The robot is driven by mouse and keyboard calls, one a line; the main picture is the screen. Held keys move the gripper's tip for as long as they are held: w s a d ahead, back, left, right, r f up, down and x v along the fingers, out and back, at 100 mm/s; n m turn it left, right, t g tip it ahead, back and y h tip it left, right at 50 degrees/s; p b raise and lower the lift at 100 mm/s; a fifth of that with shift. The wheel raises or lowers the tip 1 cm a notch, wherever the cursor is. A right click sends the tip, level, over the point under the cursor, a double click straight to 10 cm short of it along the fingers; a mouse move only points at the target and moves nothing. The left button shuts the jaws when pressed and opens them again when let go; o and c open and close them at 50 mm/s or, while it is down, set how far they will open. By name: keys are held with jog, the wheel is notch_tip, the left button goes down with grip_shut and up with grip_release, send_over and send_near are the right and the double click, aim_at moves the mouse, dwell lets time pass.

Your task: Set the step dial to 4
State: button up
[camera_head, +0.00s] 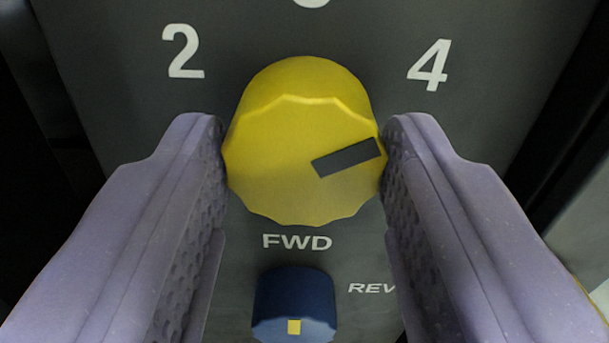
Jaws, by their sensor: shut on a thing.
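The yellow step dial (285,175) sits in the middle of the view on a dark grey plate (330,45). Its dark pointer mark (347,158) points right and slightly up. The printed 4 (430,65) is up and to the right of the dial, and the printed 2 (184,52) is up and to the left. My gripper (304,150) is shut on the dial, one purple finger at its left side and one at its right side. The fingers hide parts of the plate beside the dial.
A blue knob (293,305) with a yellow mark stands below the dial, between my fingers. FWD is printed above it, and REV, partly hidden by my right finger, is to its right. A number at the top edge is cut off.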

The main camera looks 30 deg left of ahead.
jog(key=shift+f, duration=0.1)
jog(key=o, duration=1)
jog(key=shift+o, duration=0.2)
jog(key=p+v, duration=0.2)
jog(key=v, duration=0.6)
